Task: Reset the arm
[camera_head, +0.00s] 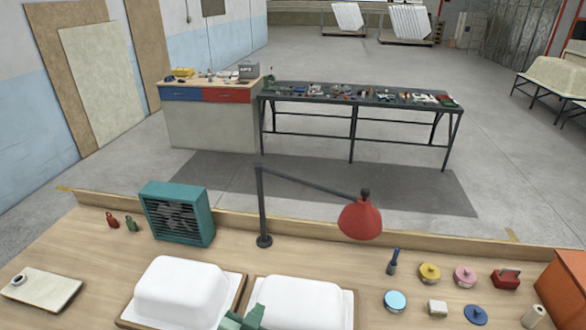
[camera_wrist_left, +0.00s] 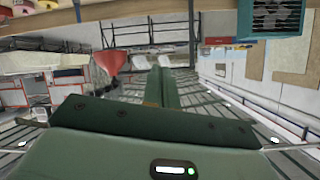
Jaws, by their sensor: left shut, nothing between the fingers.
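My left gripper (camera_head: 243,318) shows as green parts at the bottom edge, in front of the gap between two white bathtub shells. In the left wrist view its two green fingers (camera_wrist_left: 160,86) are shut together with nothing between them. The left shell (camera_head: 180,290) and the right shell (camera_head: 300,302) each lie on a wood-edged board on the workbench. The gripper overlaps their near inner corners in the head view; I cannot tell whether it touches them. My right gripper is not in view.
A red lamp (camera_head: 360,218) on a dark stand and a teal fan (camera_head: 177,213) stand behind the shells. An off-white board (camera_head: 40,288) lies at the left. Bare wood shows between.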

